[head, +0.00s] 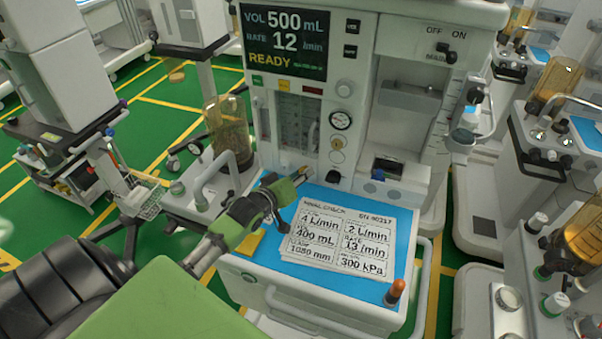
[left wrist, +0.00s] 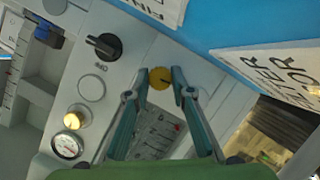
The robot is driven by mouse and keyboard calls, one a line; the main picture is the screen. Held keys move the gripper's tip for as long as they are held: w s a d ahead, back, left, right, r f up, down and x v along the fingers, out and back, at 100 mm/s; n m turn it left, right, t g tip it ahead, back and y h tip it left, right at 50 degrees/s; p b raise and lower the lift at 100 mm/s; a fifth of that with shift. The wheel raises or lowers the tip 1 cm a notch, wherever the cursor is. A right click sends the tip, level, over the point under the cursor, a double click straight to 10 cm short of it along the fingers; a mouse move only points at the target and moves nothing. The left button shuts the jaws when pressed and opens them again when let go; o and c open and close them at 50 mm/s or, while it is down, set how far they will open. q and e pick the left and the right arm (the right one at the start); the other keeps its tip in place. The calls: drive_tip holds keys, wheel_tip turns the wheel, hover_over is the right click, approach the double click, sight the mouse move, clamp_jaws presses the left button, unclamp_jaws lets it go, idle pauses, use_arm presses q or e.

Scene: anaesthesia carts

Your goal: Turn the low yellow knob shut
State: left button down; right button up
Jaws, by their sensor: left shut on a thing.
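The low yellow knob (left wrist: 160,78) is small and round with a dark pointer line, low on the cart's front panel. In the left wrist view it sits between my left gripper's two fingertips (left wrist: 161,88). In the head view my left gripper (head: 302,175) reaches the lower panel from the left, and its fingers largely hide the knob. The gripper is shut on the knob. The anaesthesia cart (head: 480,14) has a screen (head: 284,42) reading VOL 500 mL, RATE 12 /min, READY. My right gripper is not in view.
A black knob (head: 334,177) is just right of the yellow one, with a brass-coloured knob (head: 337,142) and a round gauge (head: 341,120) above. Printed cards (head: 337,240) lie on the blue worktop (head: 392,218) below. An amber canister (head: 228,130) stands at left.

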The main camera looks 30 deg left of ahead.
use_arm(q)
drive_tip(key=shift+d+r+m+g+y+p, duration=0.1)
drive_tip(key=shift+r+m+g+y+p, duration=0.15)
drive_tip(key=shift+m+y+p, duration=0.6)
drive_tip(key=shift+m+p, duration=0.45)
drive_tip(key=shift+p, duration=0.3)
drive_tip(key=shift+d+f+m+g+y, duration=0.1)
drive_tip(key=shift+f+m+g+y, duration=0.15)
drive_tip(key=shift+m+y, duration=0.3)
drive_tip(key=shift+d+f+m+y, duration=0.1)
drive_tip(key=shift+m+y, duration=0.3)
drive_tip(key=shift+m, duration=0.65)
drive_tip(key=m+b, duration=0.1)
drive_tip(key=m+y+b, duration=0.1)
drive_tip(key=shift+w+d+f+y+b, duration=0.1)
drive_tip(key=shift+f+y+b, duration=0.05)
drive_tip(key=shift+y+b, duration=0.2)
drive_tip(key=m+y+b, duration=0.2)
drive_tip(key=m+b, duration=0.1)
drive_tip(key=b, duration=0.1)
drive_tip(key=shift+f+m+b, duration=0.15)
drive_tip(key=shift+m+b, duration=0.15)
drive_tip(key=shift+b, duration=0.1)
drive_tip(key=shift+r+m+y+b, duration=0.2)
drive_tip(key=shift+m+y+b, duration=0.25)
drive_tip(key=shift+m+b, duration=0.95)
